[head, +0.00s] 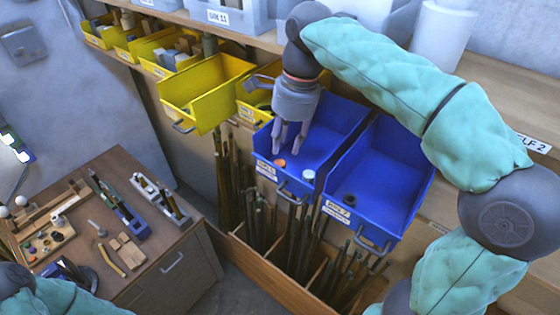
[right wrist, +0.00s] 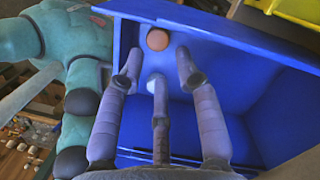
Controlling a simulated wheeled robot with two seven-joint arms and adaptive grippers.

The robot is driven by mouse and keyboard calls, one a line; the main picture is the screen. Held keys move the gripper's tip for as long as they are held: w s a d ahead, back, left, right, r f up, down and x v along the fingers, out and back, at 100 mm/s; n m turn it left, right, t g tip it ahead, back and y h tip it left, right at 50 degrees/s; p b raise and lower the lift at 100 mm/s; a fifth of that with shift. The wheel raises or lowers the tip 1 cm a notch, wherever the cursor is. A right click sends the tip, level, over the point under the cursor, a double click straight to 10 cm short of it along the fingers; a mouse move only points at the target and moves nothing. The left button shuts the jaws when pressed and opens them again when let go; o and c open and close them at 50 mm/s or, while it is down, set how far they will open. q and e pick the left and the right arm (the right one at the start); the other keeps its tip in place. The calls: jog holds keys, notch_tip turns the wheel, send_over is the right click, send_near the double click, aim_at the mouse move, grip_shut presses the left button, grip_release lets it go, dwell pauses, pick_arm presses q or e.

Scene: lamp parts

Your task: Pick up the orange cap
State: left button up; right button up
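The orange cap (head: 281,163) lies on the floor of the left blue bin, near its front wall. It also shows in the right wrist view (right wrist: 157,40), beyond the fingertips and untouched. A white cap (head: 308,175) lies in the same bin, to the right of it; in the right wrist view the white cap (right wrist: 155,80) is partly hidden by the middle finger. My right gripper (head: 290,148) points down into this bin with its three fingers spread, and nothing shows between them.
The left blue bin (head: 340,122) has raised walls around the gripper. The right blue bin (head: 404,168) holds a dark cap (head: 349,198). A yellow bin (head: 205,88) stands to the left. A shelf runs above; a wooden cabinet (head: 150,240) at left carries loose parts.

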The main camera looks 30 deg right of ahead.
aim_at(280, 162)
jog(key=f, duration=0.2)
jog(key=a+f, duration=0.1)
jog(key=f, duration=0.2)
jog(key=shift+w+a+f, duration=0.1)
jog(key=shift+w+f, duration=0.1)
jog(key=shift+f, duration=0.05)
jog(key=c, duration=0.4)
